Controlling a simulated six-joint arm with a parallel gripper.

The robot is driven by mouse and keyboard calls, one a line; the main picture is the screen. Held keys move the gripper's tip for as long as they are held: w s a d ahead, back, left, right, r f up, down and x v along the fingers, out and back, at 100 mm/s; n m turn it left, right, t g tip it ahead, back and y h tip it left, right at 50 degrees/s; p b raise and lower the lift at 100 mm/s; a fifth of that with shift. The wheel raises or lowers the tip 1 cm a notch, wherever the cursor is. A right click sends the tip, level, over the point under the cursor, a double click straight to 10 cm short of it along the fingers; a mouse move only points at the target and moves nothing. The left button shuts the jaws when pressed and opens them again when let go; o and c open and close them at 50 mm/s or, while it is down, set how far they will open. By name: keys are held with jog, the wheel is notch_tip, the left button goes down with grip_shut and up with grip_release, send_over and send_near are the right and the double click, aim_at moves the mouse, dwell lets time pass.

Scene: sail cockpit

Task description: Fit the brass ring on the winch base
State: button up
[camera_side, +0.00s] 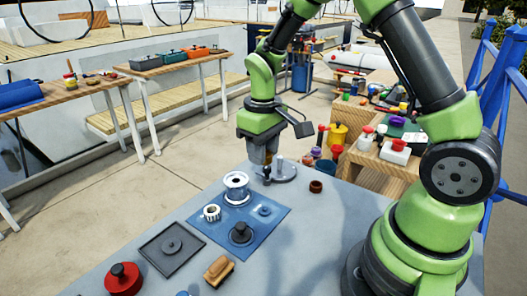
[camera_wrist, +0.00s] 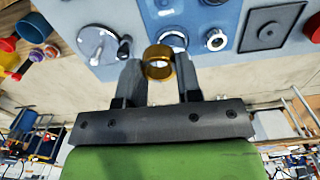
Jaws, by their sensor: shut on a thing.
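My gripper (camera_wrist: 160,85) is shut on the brass ring (camera_wrist: 159,62), which sits between the two fingertips in the wrist view. In the side view my gripper (camera_side: 267,172) hangs over the far edge of the grey table, and the ring is hard to make out there. A round grey metal base (camera_side: 284,173), which looks like the winch base, lies at that edge just right of my fingers. It also shows in the wrist view (camera_wrist: 92,38), up and left of the ring. The ring appears apart from it; the exact height gap cannot be told.
A blue mat (camera_side: 272,228) holds a silver drum (camera_side: 236,188), a white toothed ring (camera_side: 211,213) and a dark round part (camera_side: 241,234).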

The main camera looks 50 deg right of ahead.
jog(key=w+d+m, duration=0.1)
jog(key=d, duration=0.1)
jog(key=w+d+f, duration=0.1)
jog(key=d, duration=0.2)
jog(key=w+d+f+m, duration=0.1)
jog(key=d, duration=0.1)
jog(key=shift+w+d+f+m, duration=0.15)
jog(key=shift+w+d+m, duration=0.15)
jog(key=shift+w, duration=0.1)
jog(key=m, duration=0.2)
send_near(279, 168)
jog(key=shift+w+d, duration=0.35)
jog(key=shift+d+f, duration=0.1)
jog(key=shift+f, duration=1.45)
jog(key=shift+f, duration=2.6)
jog(key=o, duration=1.4)
jog(key=shift+r, duration=4.1)
